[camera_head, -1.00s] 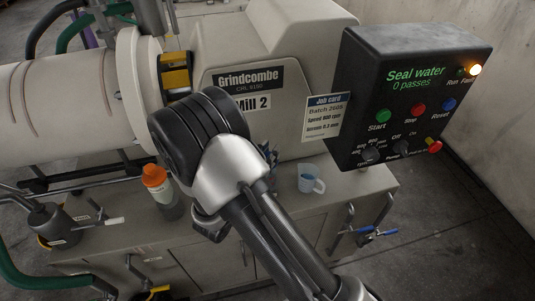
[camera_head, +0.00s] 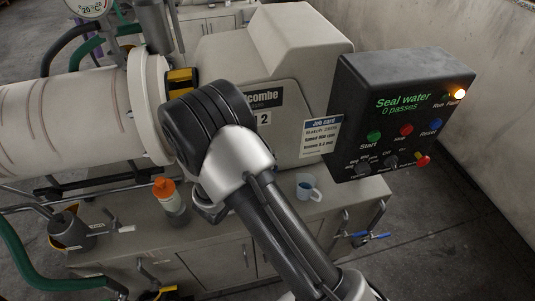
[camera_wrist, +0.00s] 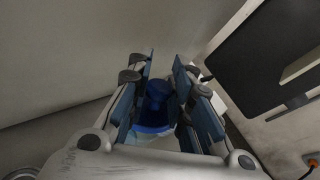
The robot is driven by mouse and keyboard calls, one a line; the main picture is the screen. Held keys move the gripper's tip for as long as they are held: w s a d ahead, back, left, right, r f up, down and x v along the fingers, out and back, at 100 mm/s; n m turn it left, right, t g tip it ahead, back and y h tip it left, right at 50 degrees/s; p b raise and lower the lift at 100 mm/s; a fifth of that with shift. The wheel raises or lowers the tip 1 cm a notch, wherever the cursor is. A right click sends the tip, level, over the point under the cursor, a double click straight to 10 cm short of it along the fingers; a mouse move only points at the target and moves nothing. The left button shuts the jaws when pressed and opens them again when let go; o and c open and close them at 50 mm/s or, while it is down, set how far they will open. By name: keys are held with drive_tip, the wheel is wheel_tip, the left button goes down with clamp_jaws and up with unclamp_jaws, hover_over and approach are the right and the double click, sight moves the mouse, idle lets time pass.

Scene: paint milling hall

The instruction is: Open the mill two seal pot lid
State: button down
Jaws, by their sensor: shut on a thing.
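A deep blue knob (camera_wrist: 157,95), apparently that of the seal pot lid, shows between my fingers in the wrist view. A wider blue lid rim lies below it, over a pale, see-through pot. My gripper (camera_wrist: 164,65) is shut on the knob, with a blue-padded finger on each side. Whether the lid has lifted off the pot cannot be told. In the head view my arm hides the gripper and the pot, in front of the mill two housing (camera_head: 270,70), whose label is partly covered.
A control box (camera_head: 400,115) reads "Seal water 0 passes" with an amber light lit. A job card (camera_head: 320,136) hangs beside it. An orange-capped bottle (camera_head: 170,200) and a white mug (camera_head: 307,187) stand on the bench (camera_head: 215,230). A blue-handled valve (camera_head: 370,237) is at its right end.

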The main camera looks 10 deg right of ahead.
drive_tip(key=w+n+g+p, duration=0.1)
drive_tip(key=p, duration=0.1)
drive_tip(key=w+r+g+y+p, duration=0.1)
drive_tip(key=p, duration=0.2)
drive_tip(key=shift+r+n+g, duration=0.1)
drive_tip(key=shift+n+g, duration=0.2)
drive_tip(key=shift+n, duration=0.1)
drive_tip(key=shift+w+f+n+g+y+p, duration=0.2)
drive_tip(key=shift+w+n+g+p, duration=0.55)
drive_tip(key=shift+p, duration=0.65)
drive_tip(key=shift+w+f+n+g+y+p, duration=0.15)
drive_tip(key=shift+w+n+g+p, duration=0.25)
drive_tip(key=shift+g+p, duration=0.8)
drive_tip(key=shift+f, duration=0.1)
drive_tip(key=c, duration=1.5)
unclamp_jaws()
drive_tip(key=v, duration=1.2)
drive_tip(key=shift+s+a, duration=0.1)
drive_tip(key=shift+o, duration=0.2)
